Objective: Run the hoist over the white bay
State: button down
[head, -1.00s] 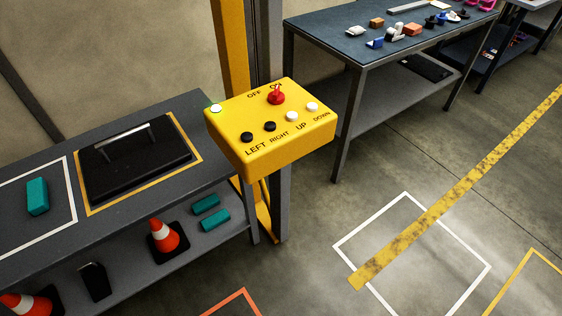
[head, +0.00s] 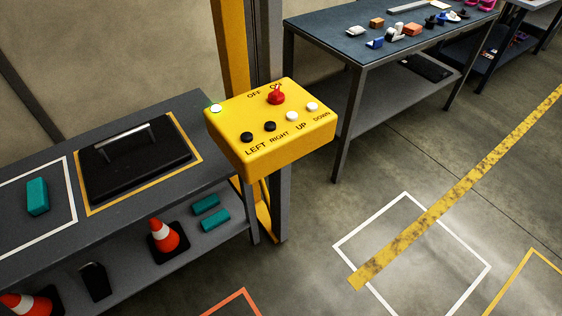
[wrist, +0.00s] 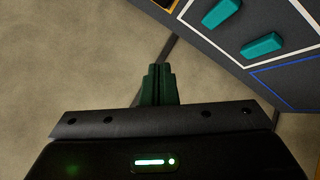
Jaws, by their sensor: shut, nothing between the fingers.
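The yellow hoist control box (head: 270,125) stands on a post beside the left bench. It has black LEFT (head: 247,137) and RIGHT (head: 270,126) buttons, white UP (head: 292,117) and DOWN (head: 312,107) buttons, and a red knob (head: 276,96) by the OFF and ON marks. The white bay (head: 460,293) is a white outline on the floor. The hoist itself is not identifiable. My gripper (wrist: 158,70) shows only in the wrist view, shut and empty, away from the box, with the wall behind it.
The left bench (head: 60,150) carries a black handled case (head: 135,160) and a teal block (head: 37,197); cones (head: 163,235) stand on its shelf. A blue-topped table (head: 340,40) with small parts stands behind. A yellow strip (head: 450,195) crosses the floor. Orange and yellow outlines flank the white bay.

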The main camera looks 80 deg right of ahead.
jog(key=s+f+m+g+y+p, duration=0.35)
jog(key=s+m+y+p, duration=0.3)
jog(key=s+m, duration=1)
jog(key=w+a+r+m+t+y+p, duration=0.3)
jog(key=a+r+m+t+y+p, duration=0.2)
jog(key=m, duration=1.3)
jog(key=shift+w+a+r+y+p, duration=0.35)
jog(key=shift+a+r+y+p, duration=0.25)
jog(key=shift+r+y, duration=0.5)
jog(key=shift+s+d, duration=0.1)
